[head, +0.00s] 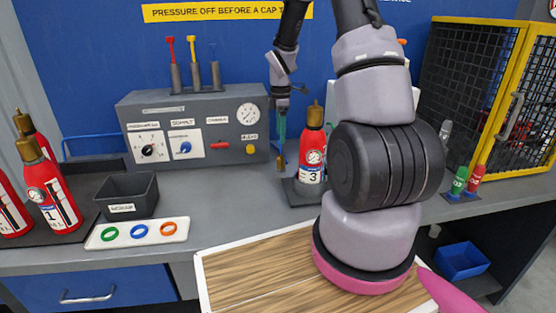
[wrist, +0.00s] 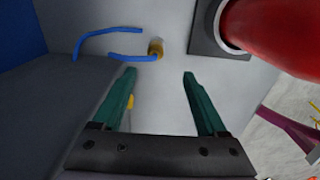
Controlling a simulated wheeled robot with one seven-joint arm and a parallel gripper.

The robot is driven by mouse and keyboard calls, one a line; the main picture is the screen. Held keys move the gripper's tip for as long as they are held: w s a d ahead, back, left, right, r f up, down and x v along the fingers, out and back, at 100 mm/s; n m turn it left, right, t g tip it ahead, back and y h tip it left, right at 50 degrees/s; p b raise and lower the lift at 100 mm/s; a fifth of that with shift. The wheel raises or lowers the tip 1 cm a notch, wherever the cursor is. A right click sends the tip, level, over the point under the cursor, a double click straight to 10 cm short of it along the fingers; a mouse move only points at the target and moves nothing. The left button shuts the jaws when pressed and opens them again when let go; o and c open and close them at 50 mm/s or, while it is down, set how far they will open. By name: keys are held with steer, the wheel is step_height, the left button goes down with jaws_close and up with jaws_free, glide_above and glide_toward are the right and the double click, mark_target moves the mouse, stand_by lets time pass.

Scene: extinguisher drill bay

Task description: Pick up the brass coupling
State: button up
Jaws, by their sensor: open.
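The brass coupling (wrist: 155,47) is a small brass-coloured cylinder in the wrist view, on the grey surface beside the end of a blue hose (wrist: 98,36). It lies beyond my fingertips, roughly in line with the gap between them. My gripper (wrist: 159,72) has its two teal fingers apart, with nothing between the tips. In the head view my gripper (head: 281,140) points down between the control box and the number 3 extinguisher. A brass-coloured piece (head: 281,161) shows just below the fingers there, probably the coupling. Whether the fingers touch it cannot be told.
The grey control box (head: 195,130) stands close on the left. The red number 3 extinguisher (head: 312,155) stands close on the right, on a dark base. A black bin (head: 127,195) and a tray with rings (head: 138,233) are farther left. A yellow-framed cage (head: 520,90) is at right.

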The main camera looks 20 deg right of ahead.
mark_target(281, 156)
step_height(281, 156, down, 6)
steer(key=shift+w+r, duration=0.1)
steer(key=shift+r, duration=0.15)
steer(key=shift+w+d+f, duration=0.1)
steer(key=shift+w+f, duration=0.05)
steer(key=shift+f, duration=1.2)
steer(key=shift+w+d+f, duration=0.1)
steer(key=shift+w+f, duration=0.05)
steer(key=shift+f, duration=1.15)
jaws_close()
